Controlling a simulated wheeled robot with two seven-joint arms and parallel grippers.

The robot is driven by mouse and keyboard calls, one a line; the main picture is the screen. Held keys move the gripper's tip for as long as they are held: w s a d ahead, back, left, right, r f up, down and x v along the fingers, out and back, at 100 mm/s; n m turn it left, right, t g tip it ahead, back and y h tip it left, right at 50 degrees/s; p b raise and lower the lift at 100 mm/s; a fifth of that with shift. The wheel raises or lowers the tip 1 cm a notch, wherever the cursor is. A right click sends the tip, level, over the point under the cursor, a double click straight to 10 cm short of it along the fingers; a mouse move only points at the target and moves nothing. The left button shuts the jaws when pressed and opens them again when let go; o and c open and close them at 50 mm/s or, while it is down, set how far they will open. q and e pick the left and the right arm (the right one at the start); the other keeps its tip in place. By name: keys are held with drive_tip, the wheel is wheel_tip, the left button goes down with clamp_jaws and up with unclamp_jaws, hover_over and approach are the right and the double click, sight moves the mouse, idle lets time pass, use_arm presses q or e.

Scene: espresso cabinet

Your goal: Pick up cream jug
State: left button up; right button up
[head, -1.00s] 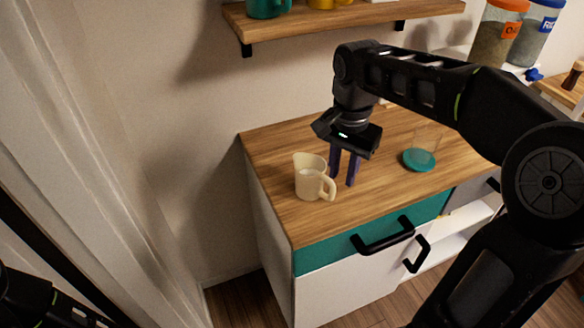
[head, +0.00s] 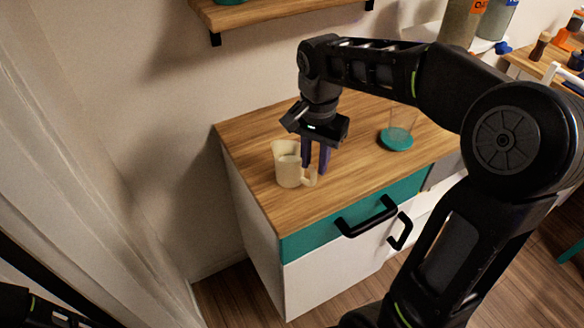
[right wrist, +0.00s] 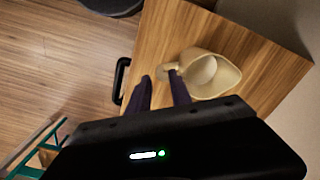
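The cream jug (head: 289,172) stands upright on the wooden top of the cabinet, near its left end. Its handle faces right. My right gripper (head: 315,168) points down just right of the jug, its two dark purple fingers apart and close to the handle. In the right wrist view, the jug (right wrist: 212,78) lies beyond the fingertips. Its handle (right wrist: 167,70) is at or just past the gap of the open right gripper (right wrist: 160,82); I cannot tell whether they touch. A black part of my left arm shows at the lower left of the head view; its gripper is out of sight.
The wooden counter (head: 255,135) has free room around the jug. A clear glass on a teal base (head: 396,139) stands to the right. A wall shelf (head: 270,15) hangs above. A black drawer handle (head: 366,217) sticks out in front.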

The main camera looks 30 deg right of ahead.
sight(314, 175)
wheel_tip(314, 175, down, 5)
drive_tip(key=shift+d+f+p, duration=0.1)
drive_tip(key=shift+p, duration=0.3)
drive_tip(key=shift+c, duration=0.4)
clamp_jaws()
drive_tip(key=shift+w, duration=0.1)
idle(1.2)
